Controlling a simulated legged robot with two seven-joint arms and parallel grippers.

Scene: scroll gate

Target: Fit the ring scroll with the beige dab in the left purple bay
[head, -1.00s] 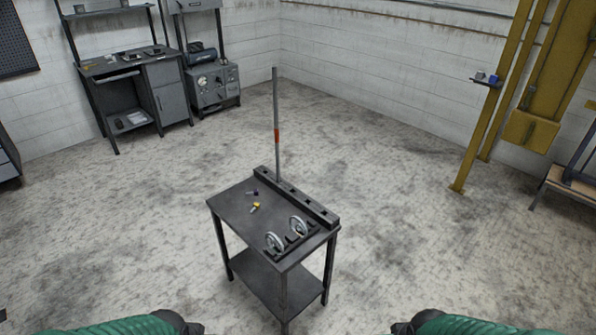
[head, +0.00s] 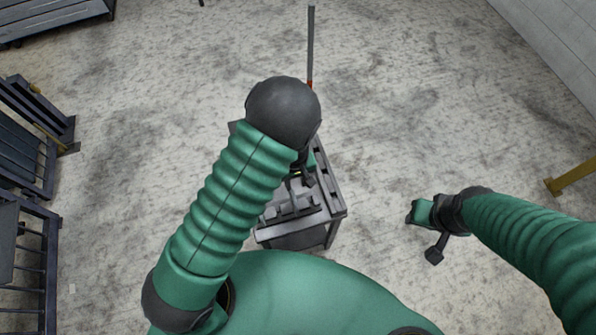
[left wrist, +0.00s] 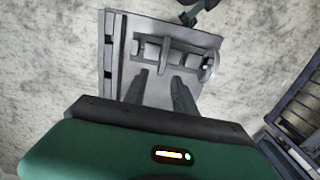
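In the left wrist view, the two fingers of my left gripper (left wrist: 160,78) are spread apart with nothing between them, over the cart top. Just beyond the fingertips, a grey ring scroll (left wrist: 165,56) appears edge-on in a dark rack (left wrist: 188,57). Another ring scroll (left wrist: 208,68) is at the rack's right end. I cannot see a beige dab on either. In the head view my left gripper (head: 307,178) is over the cart, partly hidden by my arm. I cannot make out a purple bay.
The cart (head: 333,200) has a slotted rail along its right side, which also shows at the left in the wrist view (left wrist: 109,60). A thin pole (head: 311,45) rises at the far end. Dark racks (head: 30,130) stand at the left. Floor around the cart is clear.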

